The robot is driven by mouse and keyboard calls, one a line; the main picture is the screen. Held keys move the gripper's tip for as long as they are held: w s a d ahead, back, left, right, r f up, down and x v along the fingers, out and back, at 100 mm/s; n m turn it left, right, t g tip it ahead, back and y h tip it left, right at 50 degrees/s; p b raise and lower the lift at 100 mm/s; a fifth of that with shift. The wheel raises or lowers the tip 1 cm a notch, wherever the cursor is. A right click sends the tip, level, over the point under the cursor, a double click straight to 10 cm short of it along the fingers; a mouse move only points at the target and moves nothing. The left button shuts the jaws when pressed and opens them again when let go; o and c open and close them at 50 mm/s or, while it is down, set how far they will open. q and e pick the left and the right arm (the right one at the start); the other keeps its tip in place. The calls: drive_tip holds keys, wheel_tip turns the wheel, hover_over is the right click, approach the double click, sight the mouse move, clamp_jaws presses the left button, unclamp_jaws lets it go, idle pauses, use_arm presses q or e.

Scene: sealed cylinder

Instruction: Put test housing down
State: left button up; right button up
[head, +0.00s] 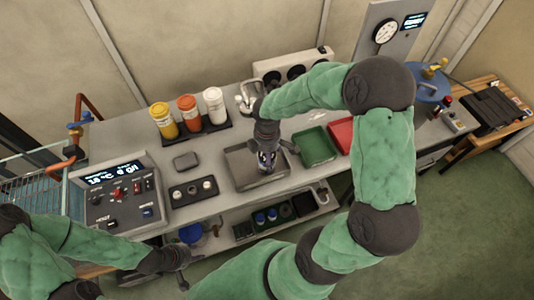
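A small metallic piece (266,161), which looks like the test housing, is in or just above the grey tray (240,178) in the middle of the bench. My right gripper (268,150) points down over this tray, right at the piece. Its fingers and the piece overlap, so I cannot tell whether it grips the piece or whether the piece touches the tray floor. My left gripper (184,266) is low at the left, in front of the bench edge. Its fingers look spread, with nothing between them.
A green tray (316,147) and a red tray (341,135) lie right of the grey tray. A control box (120,192) stands at the left. Yellow, orange and white bottles (188,110) stand behind. A block with several knobs (193,190) sits left of the grey tray.

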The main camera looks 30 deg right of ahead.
drive_tip(key=shift+r, duration=0.1)
drive_tip(key=shift+r, duration=0.3)
wheel_tip(320, 180, up, 12)
drive_tip(key=p, duration=0.3)
drive_tip(key=shift+f, duration=0.25)
drive_tip(key=shift+a+f, duration=0.1)
